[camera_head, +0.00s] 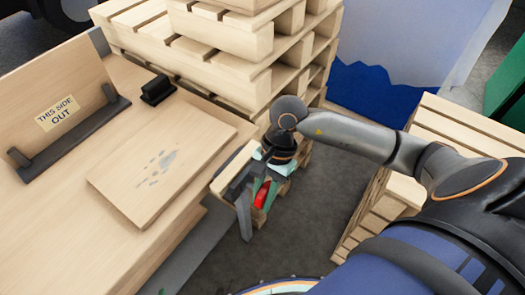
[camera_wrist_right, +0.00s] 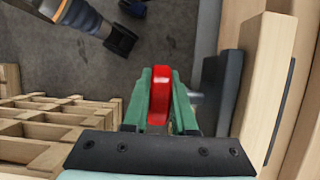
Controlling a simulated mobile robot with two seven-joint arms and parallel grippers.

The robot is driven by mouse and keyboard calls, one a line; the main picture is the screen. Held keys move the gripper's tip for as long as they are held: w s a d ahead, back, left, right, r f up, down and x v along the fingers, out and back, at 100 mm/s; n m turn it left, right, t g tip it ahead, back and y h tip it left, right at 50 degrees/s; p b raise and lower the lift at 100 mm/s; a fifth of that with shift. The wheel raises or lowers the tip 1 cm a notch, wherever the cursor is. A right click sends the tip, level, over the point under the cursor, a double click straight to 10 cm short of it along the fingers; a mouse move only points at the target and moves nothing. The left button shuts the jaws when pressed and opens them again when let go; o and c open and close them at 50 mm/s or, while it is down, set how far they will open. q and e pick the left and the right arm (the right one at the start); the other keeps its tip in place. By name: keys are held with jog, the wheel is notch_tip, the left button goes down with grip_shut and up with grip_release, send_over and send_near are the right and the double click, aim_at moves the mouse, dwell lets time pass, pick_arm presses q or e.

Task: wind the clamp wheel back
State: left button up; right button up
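The red clamp wheel (camera_head: 261,197) is at the front edge of the wooden workbench, beside a pale wood jaw (camera_head: 234,169). It also shows edge-on in the right wrist view (camera_wrist_right: 158,97). My right gripper (camera_head: 262,192) reaches down to it. In the right wrist view its green fingers (camera_wrist_right: 160,100) lie on both sides of the wheel, with little or no gap, and appear shut on it. A grey metal piece (camera_wrist_right: 196,103) shows to the right of the fingers. The wheel's hub is hidden. My left gripper's fingers do not show.
A wooden board (camera_head: 163,160) with grey marks lies on the bench (camera_head: 60,245). A panel labelled "THIS SIDE OUT" (camera_head: 58,85) stands in a dark holder. Stacked pallets (camera_head: 250,45) rise behind, and another pallet stack (camera_head: 455,125) stands right. Grey floor (camera_head: 310,215) is clear between them.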

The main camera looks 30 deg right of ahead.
grip_shut()
